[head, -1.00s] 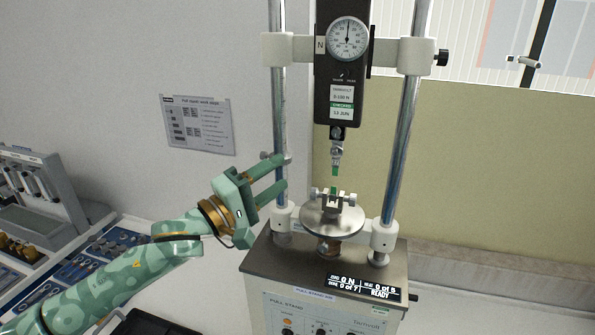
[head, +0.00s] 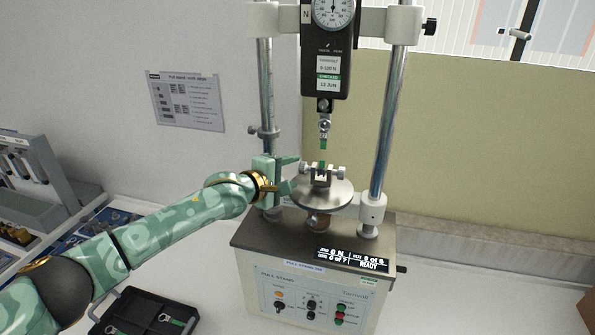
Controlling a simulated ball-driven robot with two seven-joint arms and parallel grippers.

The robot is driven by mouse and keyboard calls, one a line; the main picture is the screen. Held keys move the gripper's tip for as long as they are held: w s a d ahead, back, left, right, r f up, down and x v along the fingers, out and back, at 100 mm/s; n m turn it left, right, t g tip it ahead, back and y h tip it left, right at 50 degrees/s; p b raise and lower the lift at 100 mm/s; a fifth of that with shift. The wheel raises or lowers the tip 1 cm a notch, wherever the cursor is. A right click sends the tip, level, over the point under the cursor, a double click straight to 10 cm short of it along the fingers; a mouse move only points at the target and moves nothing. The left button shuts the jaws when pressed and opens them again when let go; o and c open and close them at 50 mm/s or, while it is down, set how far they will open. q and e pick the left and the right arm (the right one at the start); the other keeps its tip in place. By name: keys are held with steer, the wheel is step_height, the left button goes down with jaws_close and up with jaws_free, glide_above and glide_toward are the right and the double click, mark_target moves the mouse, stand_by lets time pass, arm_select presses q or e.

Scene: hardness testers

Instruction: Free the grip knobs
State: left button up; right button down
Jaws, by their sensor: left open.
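The pull stand (head: 312,285) faces me with two upright steel columns. Its lower grip (head: 321,176) sits on the round metal plate (head: 322,196). A left grip knob (head: 304,170) and a right grip knob (head: 341,172) stick out from its sides. A small green piece (head: 321,166) shows between its jaws. The upper grip (head: 324,127) hangs from the force gauge (head: 327,60) with a green piece (head: 323,143) below it. My left gripper (head: 291,174) is open and empty, its fingers pointing right, just left of the left knob. No contact is clear. My right gripper is out of view.
A black tray (head: 125,303) with green-ended pieces lies at the lower left. A collar with a knob (head: 263,132) sits on the left column, above my gripper. A grey rack (head: 40,180) stands far left.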

arm_select(q)
steer(key=shift+b+x, duration=0.35)
steer(key=shift+x, duration=0.85)
steer(key=shift+w+d+f, duration=0.1)
steer(key=shift+w+d, duration=0.2)
steer(key=shift+w, duration=0.2)
steer(key=c, duration=1)
